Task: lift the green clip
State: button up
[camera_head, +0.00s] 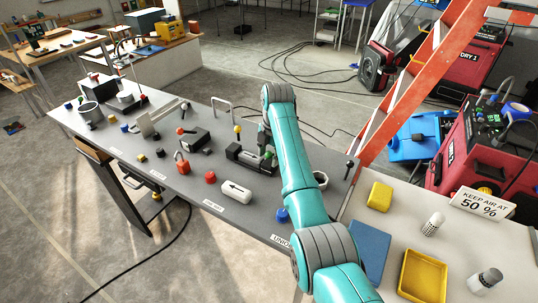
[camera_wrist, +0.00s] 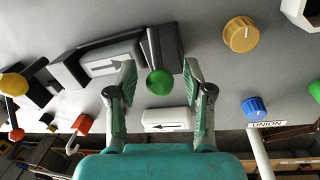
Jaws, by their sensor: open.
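The green clip shows in the wrist view as a round green end (camera_wrist: 160,83) in front of a dark upright block. In the head view a small green and dark spot (camera_head: 269,151) shows beside the black fitting, partly hidden by my arm. My gripper (camera_wrist: 158,68) is open in the wrist view, with one finger on each side of the green end and gaps between. I cannot tell how far above it the fingers are. In the head view my gripper is mostly hidden behind my teal arm.
A white arrow block (camera_wrist: 167,119) lies on the near side. A yellow knob (camera_wrist: 241,35) and blue knob (camera_wrist: 255,107) stand right. The grey bench (camera_head: 225,198) holds several parts.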

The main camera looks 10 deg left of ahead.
grip_shut()
jog(key=shift+w+r, duration=0.1)
jog(key=shift+w+d+r+g, duration=0.1)
jog(key=shift+w+r+g, duration=0.05)
jog(key=shift+g, duration=0.45)
jog(key=shift+y, duration=0.3)
grip_release()
jog(key=shift+r, duration=0.15)
